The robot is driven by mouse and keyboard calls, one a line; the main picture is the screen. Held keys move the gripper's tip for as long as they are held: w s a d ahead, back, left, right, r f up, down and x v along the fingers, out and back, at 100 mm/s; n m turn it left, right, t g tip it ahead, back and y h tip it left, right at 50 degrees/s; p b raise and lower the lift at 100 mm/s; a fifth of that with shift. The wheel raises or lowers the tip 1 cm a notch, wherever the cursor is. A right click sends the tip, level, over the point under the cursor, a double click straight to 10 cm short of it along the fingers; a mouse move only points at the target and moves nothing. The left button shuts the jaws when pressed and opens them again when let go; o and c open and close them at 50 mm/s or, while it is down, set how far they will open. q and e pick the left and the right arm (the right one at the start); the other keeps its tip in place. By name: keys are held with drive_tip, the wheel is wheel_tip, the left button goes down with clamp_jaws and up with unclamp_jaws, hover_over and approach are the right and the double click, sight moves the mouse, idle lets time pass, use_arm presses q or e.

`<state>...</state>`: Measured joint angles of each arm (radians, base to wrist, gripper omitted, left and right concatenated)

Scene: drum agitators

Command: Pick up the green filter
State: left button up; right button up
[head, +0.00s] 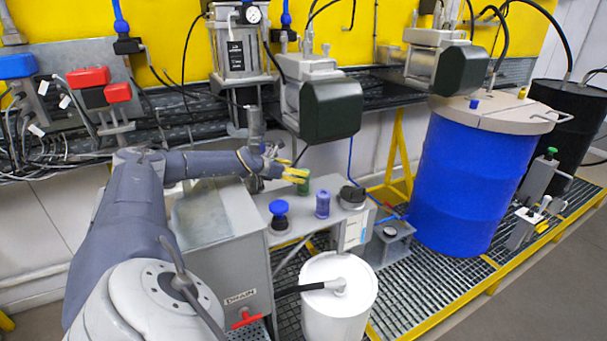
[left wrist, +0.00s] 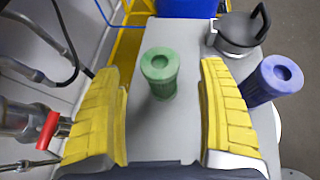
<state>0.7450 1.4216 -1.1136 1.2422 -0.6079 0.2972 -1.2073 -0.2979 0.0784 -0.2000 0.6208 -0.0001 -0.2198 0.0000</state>
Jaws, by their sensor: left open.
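The green filter (left wrist: 160,74) is a short upright cylinder with a round hole in its top, standing on a grey surface in the left wrist view. In the head view the green filter (head: 303,186) shows just beyond my gripper, partly hidden by it. My left gripper (head: 294,172) has yellow fingers and is open. In the left wrist view its fingers (left wrist: 165,105) are spread wide, with the filter ahead and between them, not touching either finger. My right gripper is in neither view.
A purple-blue filter (left wrist: 272,80) stands right of the green one, near my right-hand finger. A dark-lidded container (left wrist: 238,32) stands behind. A blue-capped item (head: 279,214) stands at the front left of the shelf. A machine with a dark green block (head: 332,110) hangs above.

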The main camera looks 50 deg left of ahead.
use_arm(q)
drive_tip(key=shift+x, duration=2.35)
drive_tip(key=shift+r, duration=0.1)
drive_tip(key=shift+c, duration=0.2)
drive_tip(key=c, duration=1.2)
